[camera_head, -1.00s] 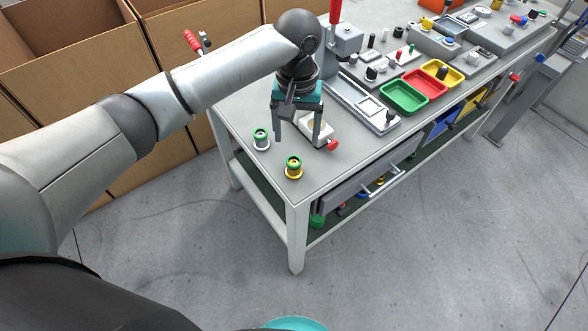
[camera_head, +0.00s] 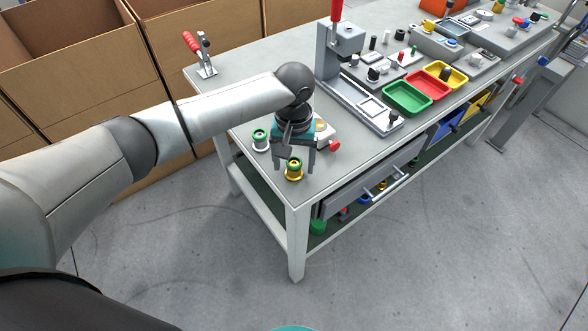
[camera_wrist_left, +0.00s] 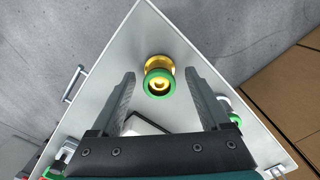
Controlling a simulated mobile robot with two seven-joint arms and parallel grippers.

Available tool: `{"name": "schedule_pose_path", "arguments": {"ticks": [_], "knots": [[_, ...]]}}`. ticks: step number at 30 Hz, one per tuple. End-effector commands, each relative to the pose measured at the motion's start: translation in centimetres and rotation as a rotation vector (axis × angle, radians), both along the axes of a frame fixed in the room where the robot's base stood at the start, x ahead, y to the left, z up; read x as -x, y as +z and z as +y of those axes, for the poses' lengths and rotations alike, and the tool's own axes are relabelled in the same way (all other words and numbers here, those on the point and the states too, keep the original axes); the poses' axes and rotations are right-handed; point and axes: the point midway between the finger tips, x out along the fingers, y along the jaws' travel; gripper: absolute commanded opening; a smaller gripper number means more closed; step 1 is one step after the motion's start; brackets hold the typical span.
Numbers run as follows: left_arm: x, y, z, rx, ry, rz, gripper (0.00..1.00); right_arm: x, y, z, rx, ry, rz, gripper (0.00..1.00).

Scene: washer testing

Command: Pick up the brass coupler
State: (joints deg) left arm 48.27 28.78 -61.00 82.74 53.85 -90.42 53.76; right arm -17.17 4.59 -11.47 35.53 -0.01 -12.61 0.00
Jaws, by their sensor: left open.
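The brass coupler (camera_head: 293,170), gold with a green ring on top, stands upright near the table's front left corner. In the left wrist view the coupler (camera_wrist_left: 159,78) lies ahead between the two finger lines, a little beyond the fingertips. My left gripper (camera_head: 295,170) is open and points down above and around the coupler's place; the wrist view shows the fingers (camera_wrist_left: 160,78) apart with nothing between them touching. A similar silver coupler with a green top (camera_head: 260,140) stands to the left, apart from the gripper. My right gripper is not in view.
A white block with a red knob (camera_head: 333,146) sits just behind the gripper. A grey press (camera_head: 340,50) and green tray (camera_head: 407,97) stand farther right. The table edge (camera_head: 304,202) is close to the coupler. Cardboard boxes (camera_head: 90,80) stand behind.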

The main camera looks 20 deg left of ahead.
Motion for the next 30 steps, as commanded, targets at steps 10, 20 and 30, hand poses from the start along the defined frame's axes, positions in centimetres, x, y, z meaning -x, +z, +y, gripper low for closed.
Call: {"name": "schedule_pose_path", "arguments": {"ticks": [10,20,30], "knots": [[-0.02,0.06,-0.04,0.000,0.000,0.000,0.46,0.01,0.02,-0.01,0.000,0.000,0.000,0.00],[-0.01,0.06,-0.02,0.000,0.000,0.000,0.09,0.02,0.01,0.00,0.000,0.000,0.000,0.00],[-0.05,0.11,-0.01,0.001,0.000,-0.001,0.00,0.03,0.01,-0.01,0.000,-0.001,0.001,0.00]]}}
